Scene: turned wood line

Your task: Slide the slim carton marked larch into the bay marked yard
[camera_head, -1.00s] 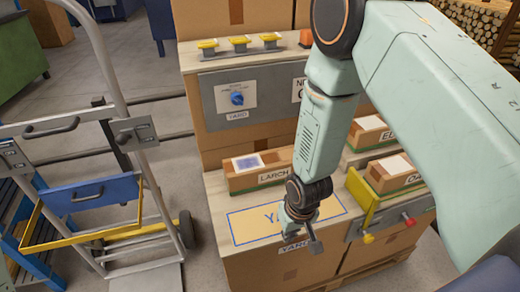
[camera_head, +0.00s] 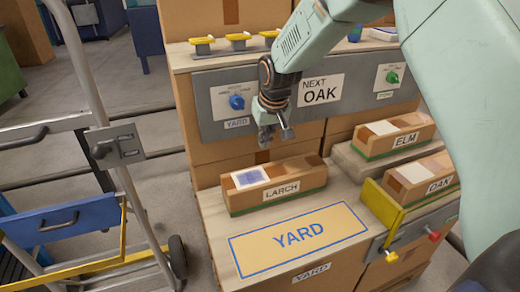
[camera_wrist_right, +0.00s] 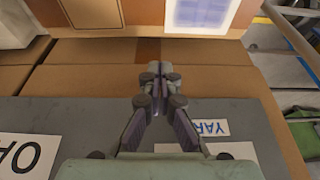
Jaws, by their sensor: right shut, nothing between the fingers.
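The slim carton marked LARCH (camera_head: 290,190) lies on the bench top behind the yellow bay marked YARD (camera_head: 299,240). It has a white and blue label on top, and part of it shows at the top of the right wrist view (camera_wrist_right: 150,17). The YARD bay is a bare rectangle with a blue outline. My right gripper (camera_head: 275,138) is above and behind the LARCH carton, in front of the grey panel, apart from the carton. Its fingers are shut and empty in the right wrist view (camera_wrist_right: 157,95). My left gripper is not in view.
Cartons marked ELM (camera_head: 388,143) and OAK (camera_head: 408,187) lie to the right, beside a yellow stop (camera_head: 380,205). The grey panel (camera_head: 270,125) carries a sign (camera_head: 320,90) reading NEXT OAK, a blue knob (camera_head: 237,102) and a green knob (camera_head: 392,77). A hand truck (camera_head: 115,150) stands left.

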